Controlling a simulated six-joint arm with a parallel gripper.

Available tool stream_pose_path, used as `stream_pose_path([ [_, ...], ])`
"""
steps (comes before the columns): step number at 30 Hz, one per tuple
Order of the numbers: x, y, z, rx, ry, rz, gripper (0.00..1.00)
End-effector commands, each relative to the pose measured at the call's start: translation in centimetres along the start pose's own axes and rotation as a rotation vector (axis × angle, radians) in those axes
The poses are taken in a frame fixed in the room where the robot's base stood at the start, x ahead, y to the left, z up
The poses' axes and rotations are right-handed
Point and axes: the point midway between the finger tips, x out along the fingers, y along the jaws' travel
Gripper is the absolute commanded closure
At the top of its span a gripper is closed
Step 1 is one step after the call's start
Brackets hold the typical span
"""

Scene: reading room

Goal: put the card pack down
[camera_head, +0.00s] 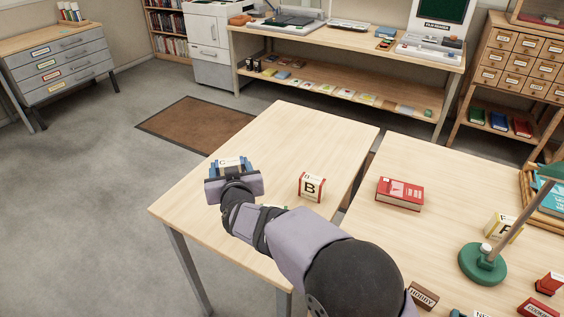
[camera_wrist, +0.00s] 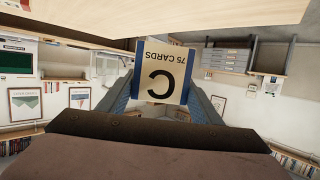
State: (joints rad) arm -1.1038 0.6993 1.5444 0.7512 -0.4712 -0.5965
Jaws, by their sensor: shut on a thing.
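The card pack (camera_head: 229,161) is white with blue sides. In the wrist view the same pack (camera_wrist: 163,73) shows a large C and "75 CARDS", upside down in the picture. My gripper (camera_head: 231,167) is shut on the pack, with one finger at each side. It is over the left part of the near wooden table (camera_head: 280,140). My gripper hides the pack's lower part in the head view, so I cannot tell whether it touches the tabletop.
A white and red pack marked B (camera_head: 311,187) stands on the same table, right of my gripper. A second table (camera_head: 372,235) carries a red box (camera_head: 400,193) and a green lamp (camera_head: 483,264). The near table's far part is clear.

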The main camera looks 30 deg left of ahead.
Motion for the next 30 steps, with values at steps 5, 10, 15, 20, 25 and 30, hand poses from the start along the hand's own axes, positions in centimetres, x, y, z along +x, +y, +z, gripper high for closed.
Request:
stream_pose_path([
  [5, 0.1, -3.1, 0.1, -0.01, 0.0, -0.041, 0.64],
  [10, 0.1, -3.9, 0.1, -0.012, 0.001, -0.05, 0.64],
  [15, 0.4, -3.8, 1.3, -0.014, -0.001, -0.049, 0.64],
  [20, 1.1, -3.8, 3.7, -0.015, -0.003, -0.048, 0.64],
  [25, 1.7, -3.8, 5.5, -0.013, 0.0, -0.048, 0.64],
  [30, 1.9, -3.8, 6.1, -0.013, 0.001, -0.049, 0.64],
])
